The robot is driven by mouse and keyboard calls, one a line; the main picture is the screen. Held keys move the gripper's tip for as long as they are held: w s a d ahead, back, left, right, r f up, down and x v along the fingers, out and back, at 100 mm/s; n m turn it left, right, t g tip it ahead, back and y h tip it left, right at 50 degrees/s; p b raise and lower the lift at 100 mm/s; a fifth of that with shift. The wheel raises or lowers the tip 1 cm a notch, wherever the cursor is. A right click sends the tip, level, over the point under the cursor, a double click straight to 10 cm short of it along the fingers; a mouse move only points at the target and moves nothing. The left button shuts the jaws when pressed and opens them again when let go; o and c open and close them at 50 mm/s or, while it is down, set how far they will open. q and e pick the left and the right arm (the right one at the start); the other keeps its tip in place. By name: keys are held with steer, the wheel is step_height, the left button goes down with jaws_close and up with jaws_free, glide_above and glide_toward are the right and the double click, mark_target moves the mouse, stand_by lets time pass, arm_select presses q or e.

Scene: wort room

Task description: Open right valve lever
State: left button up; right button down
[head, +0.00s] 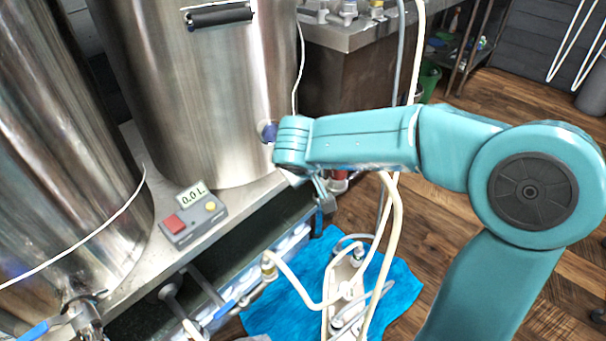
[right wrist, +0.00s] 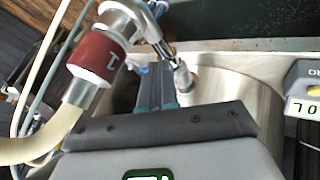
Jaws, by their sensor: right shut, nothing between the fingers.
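The right valve sits low on the front of the right steel kettle (head: 200,90), and my right arm hides most of it in the head view. In the right wrist view its steel fitting (right wrist: 182,78) leaves the kettle wall and runs to a hose coupling with a red band (right wrist: 97,56). The red coupling also shows below my arm in the head view (head: 339,181). My right gripper (head: 322,196) is shut and empty beside the valve; its fingers (right wrist: 157,88) point at the fitting. I cannot make out the lever's position or whether the fingers touch it. My left gripper is not in view.
A meter box (head: 194,215) reading 0.0 L stands on the metal ledge between the kettles. A blue-handled valve (head: 84,316) is on the left kettle. Pale hoses (head: 392,230) hang near my arm. A pump (head: 343,290) lies on a blue cloth (head: 400,290) on the floor.

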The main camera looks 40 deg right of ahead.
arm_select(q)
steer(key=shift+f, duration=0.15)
arm_select(e)
steer(key=shift+s+d, duration=0.1)
steer(key=shift+d, duration=0.15)
steer(key=shift+r, duration=0.1)
